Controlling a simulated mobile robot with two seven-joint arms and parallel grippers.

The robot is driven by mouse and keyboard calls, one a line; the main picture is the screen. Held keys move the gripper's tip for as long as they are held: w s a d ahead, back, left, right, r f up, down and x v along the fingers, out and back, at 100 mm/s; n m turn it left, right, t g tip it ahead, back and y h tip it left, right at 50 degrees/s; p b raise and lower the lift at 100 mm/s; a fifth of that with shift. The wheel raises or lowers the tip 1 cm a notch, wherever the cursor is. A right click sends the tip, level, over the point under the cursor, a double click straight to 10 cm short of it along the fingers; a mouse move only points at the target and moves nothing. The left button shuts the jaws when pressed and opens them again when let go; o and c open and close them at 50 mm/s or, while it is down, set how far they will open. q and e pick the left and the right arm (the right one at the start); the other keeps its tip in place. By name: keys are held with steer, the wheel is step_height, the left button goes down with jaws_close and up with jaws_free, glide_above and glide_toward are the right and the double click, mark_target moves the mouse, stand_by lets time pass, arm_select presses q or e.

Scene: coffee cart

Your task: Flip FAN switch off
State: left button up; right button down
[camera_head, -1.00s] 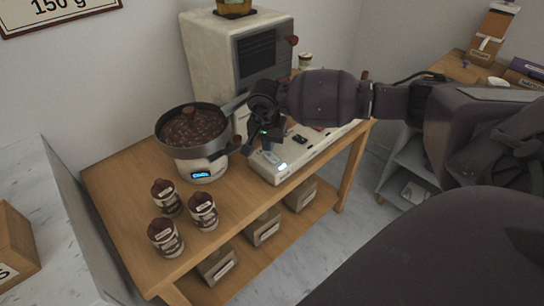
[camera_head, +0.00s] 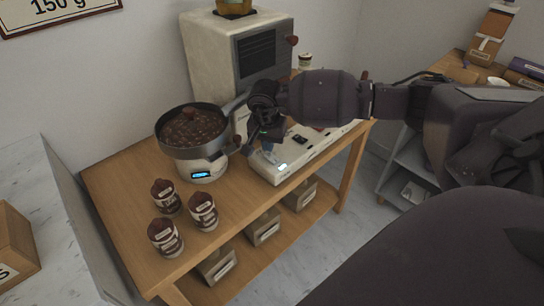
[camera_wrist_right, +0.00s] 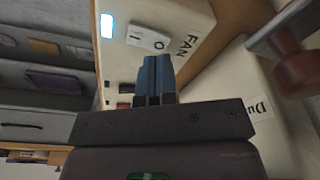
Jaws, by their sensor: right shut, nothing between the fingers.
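The FAN switch (camera_wrist_right: 150,38) is a white rocker marked O and I, beside the printed word FAN, on the pale front panel of the machine (camera_head: 288,173). My right gripper (camera_wrist_right: 154,66) has its blue fingers shut and empty. In the right wrist view the fingertips are right by the switch, over its near edge; I cannot tell whether they touch it. In the head view the right gripper (camera_head: 267,147) is low over the panel's near-left end and largely hides the switch. Which way the rocker is tilted is unclear. My left gripper is not in view.
A lit display (camera_wrist_right: 107,27) is beside the switch. A pan of dark beans (camera_head: 192,130) on a scale-like base stands left of my gripper. A tall pale machine (camera_head: 240,55) is behind. Labelled boxes (camera_head: 265,228) sit on the lower shelf.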

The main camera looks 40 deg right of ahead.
mark_target(272, 158)
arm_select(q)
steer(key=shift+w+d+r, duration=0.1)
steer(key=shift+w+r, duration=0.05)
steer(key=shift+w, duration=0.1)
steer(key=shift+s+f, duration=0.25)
arm_select(e)
steer(key=shift+f, duration=0.2)
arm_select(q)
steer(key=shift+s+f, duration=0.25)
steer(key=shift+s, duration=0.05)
arm_select(e)
steer(key=shift+f, duration=0.2)
arm_select(q)
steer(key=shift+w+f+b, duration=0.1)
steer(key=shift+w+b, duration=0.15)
steer(key=shift+b, duration=0.1)
arm_select(e)
steer(key=shift+f, duration=0.35)
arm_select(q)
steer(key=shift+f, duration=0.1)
arm_select(e)
steer(key=shift+f, duration=0.2)
